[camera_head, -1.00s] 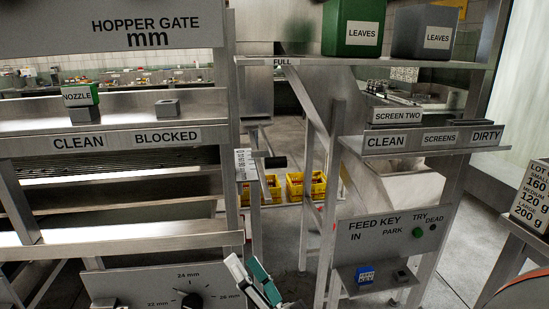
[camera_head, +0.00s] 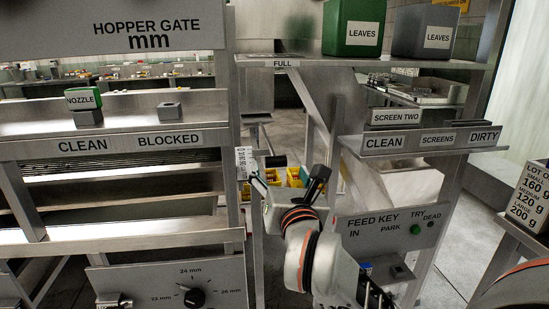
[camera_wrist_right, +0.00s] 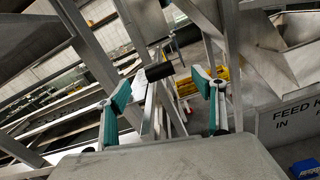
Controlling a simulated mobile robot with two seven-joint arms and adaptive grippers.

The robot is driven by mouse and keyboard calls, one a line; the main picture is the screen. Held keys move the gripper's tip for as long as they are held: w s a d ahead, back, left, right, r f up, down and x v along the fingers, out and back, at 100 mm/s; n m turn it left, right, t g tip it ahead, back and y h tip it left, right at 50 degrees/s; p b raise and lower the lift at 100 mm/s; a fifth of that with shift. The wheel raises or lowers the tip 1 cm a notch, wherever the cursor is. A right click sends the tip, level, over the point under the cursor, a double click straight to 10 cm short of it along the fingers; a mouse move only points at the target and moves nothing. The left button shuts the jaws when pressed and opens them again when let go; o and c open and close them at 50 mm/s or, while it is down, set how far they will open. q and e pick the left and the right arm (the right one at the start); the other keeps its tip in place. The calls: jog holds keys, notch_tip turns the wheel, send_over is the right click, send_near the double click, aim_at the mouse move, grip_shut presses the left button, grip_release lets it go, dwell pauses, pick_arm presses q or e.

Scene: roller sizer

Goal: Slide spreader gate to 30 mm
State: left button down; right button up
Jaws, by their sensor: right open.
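A slide with a black handle (camera_head: 276,161) and a white scale plate (camera_head: 243,162) stands on a metal post at the centre of the head view. It looks like the spreader gate, but its scale is too small to read. My left gripper is not in view.
A HOPPER GATE sign (camera_head: 130,28) is at the upper left, with a millimetre dial (camera_head: 194,298) below. The FEED KEY panel (camera_head: 385,236) stands right of my arm, with a blue key partly hidden. Metal posts flank the slide. Yellow crates (camera_wrist_right: 208,73) lie beyond.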

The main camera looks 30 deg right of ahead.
aim_at(275, 158)
jog(key=x, duration=0.7)
jog(key=shift+w+d+f, duration=0.1)
jog(key=shift+w, duration=0.2)
